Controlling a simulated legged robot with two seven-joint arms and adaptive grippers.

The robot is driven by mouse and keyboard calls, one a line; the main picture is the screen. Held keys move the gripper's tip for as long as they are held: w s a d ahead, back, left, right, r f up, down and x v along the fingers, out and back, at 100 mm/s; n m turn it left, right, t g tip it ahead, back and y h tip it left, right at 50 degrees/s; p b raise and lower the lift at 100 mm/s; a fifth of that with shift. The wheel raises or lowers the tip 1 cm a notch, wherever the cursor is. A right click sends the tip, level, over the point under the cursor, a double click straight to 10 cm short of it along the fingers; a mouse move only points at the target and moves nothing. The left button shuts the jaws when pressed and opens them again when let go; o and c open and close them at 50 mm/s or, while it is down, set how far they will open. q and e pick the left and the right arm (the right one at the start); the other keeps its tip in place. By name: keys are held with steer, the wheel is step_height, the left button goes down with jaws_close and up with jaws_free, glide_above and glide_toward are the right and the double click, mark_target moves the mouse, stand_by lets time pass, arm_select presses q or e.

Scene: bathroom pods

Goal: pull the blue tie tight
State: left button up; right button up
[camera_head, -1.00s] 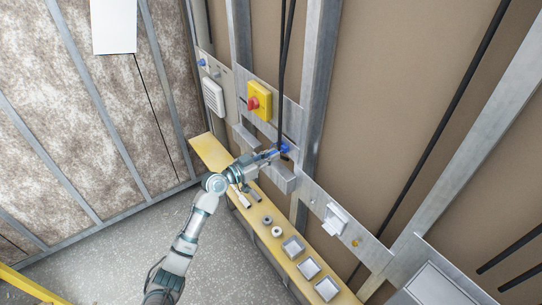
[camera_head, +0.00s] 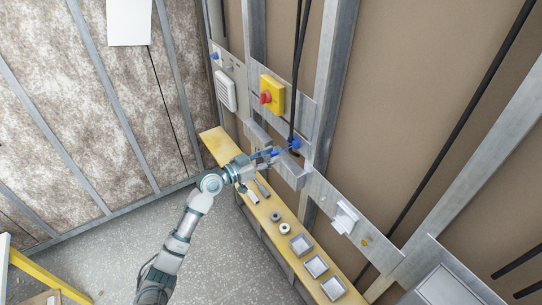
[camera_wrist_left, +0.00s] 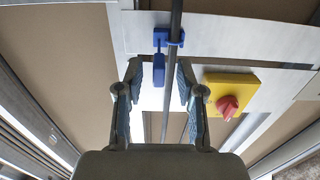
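The blue tie (camera_head: 294,144) sits around the black cable (camera_head: 297,95) at a metal plate on the wall. Its tail (camera_head: 276,153) points out from the wall toward my left gripper (camera_head: 269,156). In the left wrist view the tie's head (camera_wrist_left: 172,38) is on the cable, and the tail (camera_wrist_left: 158,70) lies near the left fingertip. My left gripper (camera_wrist_left: 160,88) has its fingers apart in that view, with a clear gap between them; I see no grip on the tail. My right gripper is not in view.
A yellow switch box (camera_head: 271,96) with a red knob is mounted just above and left of the tie. A yellow shelf (camera_head: 216,143) below holds tools, round parts and several square boxes. Metal studs (camera_head: 338,80) flank the cable. The grey floor (camera_head: 110,255) is clear.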

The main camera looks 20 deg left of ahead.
arm_select(q)
steer(key=shift+a, duration=0.15)
steer(key=v, duration=1.2)
steer(key=shift+w+f, duration=0.1)
